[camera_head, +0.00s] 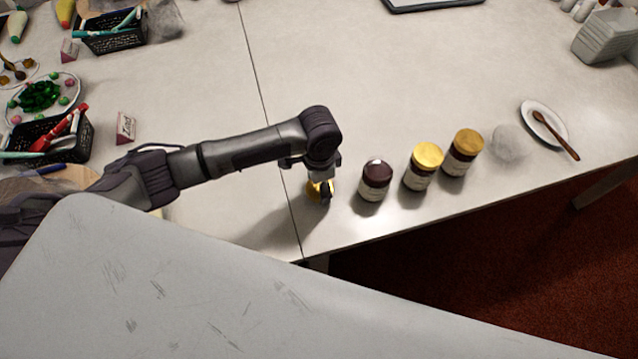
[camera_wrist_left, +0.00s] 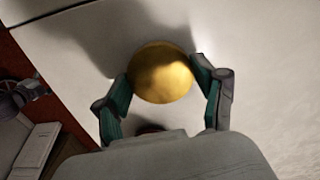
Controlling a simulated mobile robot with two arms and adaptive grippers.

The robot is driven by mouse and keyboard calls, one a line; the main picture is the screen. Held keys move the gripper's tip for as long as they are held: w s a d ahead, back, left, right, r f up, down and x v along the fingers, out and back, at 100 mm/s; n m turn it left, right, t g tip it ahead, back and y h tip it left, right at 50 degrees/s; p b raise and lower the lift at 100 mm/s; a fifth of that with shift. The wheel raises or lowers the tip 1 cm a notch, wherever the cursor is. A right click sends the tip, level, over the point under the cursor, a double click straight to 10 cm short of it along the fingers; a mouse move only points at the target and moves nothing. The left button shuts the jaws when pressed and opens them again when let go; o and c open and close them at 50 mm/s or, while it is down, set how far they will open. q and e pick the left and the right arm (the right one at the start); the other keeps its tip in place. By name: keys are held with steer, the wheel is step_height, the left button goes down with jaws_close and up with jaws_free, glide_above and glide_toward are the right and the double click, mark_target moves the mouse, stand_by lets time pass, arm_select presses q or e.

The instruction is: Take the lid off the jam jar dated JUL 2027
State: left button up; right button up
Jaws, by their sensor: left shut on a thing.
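My left gripper (camera_head: 321,188) is shut on a round gold lid (camera_head: 314,188). In the left wrist view the gold lid (camera_wrist_left: 162,72) sits between the two fingers (camera_wrist_left: 162,88), with the pale table behind it. I cannot tell whether the lid touches the table. To the right stands a jam jar with a dark top and no gold lid (camera_head: 375,182). Two jam jars with gold lids, one nearer (camera_head: 421,168) and one farther right (camera_head: 462,153), stand upright beside it. The dates on the labels are too small to read. My right gripper is not in view.
A white plate with a wooden spoon (camera_head: 536,113) lies at the right, near the table's front edge. Black baskets with coloured tubes (camera_head: 75,150) and a plate of sweets (camera_head: 62,82) stand at the left. The middle of the table (camera_head: 380,80) is clear.

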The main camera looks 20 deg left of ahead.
arm_select(q)
steer(key=shift+f, duration=0.25)
steer(key=o, duration=1.3)
step_height(320, 180, up, 12)
steer(key=shift+r, duration=0.15)
